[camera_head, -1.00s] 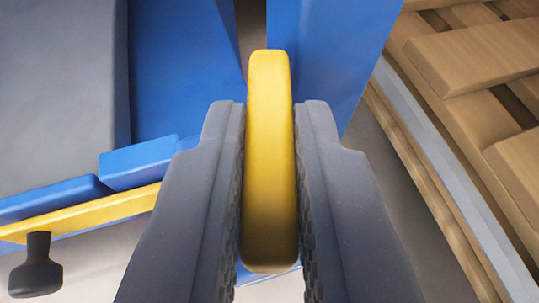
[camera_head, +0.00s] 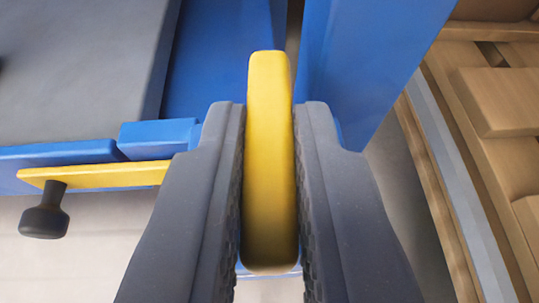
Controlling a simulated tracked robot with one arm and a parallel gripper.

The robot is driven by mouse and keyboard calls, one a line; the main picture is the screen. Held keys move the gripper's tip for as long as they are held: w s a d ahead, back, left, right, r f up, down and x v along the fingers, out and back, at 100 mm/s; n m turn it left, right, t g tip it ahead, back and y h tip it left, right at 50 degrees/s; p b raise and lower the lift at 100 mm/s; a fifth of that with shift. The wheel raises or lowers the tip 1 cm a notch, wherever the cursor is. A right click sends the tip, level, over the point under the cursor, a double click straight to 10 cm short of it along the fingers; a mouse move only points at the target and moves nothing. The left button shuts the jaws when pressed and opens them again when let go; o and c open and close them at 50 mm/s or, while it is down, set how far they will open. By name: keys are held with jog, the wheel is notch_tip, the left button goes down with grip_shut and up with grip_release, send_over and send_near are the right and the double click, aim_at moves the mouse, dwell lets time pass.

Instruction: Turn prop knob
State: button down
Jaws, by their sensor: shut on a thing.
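The yellow prop knob (camera_head: 269,165) is a long rounded bar that stands upright in the middle of the head camera view. My gripper (camera_head: 269,150) has its two dark grey padded fingers on either side of the knob, shut on it. The blue structure behind it (camera_head: 365,70) shows at the top right of the knob. The knob's mounting is hidden behind the knob and my fingers.
At left a yellow bar (camera_head: 110,174) with a black knob (camera_head: 45,211) lies below blue blocks (camera_head: 158,138) and a grey panel (camera_head: 80,70). Wooden slats with a grey rail (camera_head: 455,180) run along the right. Pale floor shows at lower left.

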jog(key=c, duration=1.4)
grip_release()
jog(key=shift+w+d+r, duration=0.1)
jog(key=shift+w+r, duration=0.05)
jog(key=shift+w, duration=0.05)
jog(key=shift+c, duration=0.2)
jog(key=shift+s, duration=0.1)
jog(key=shift+s, duration=0.1)
jog(key=p+v, duration=0.3)
jog(key=v, duration=1)
jog(key=shift+s+p, duration=0.25)
jog(key=shift+p, duration=0.1)
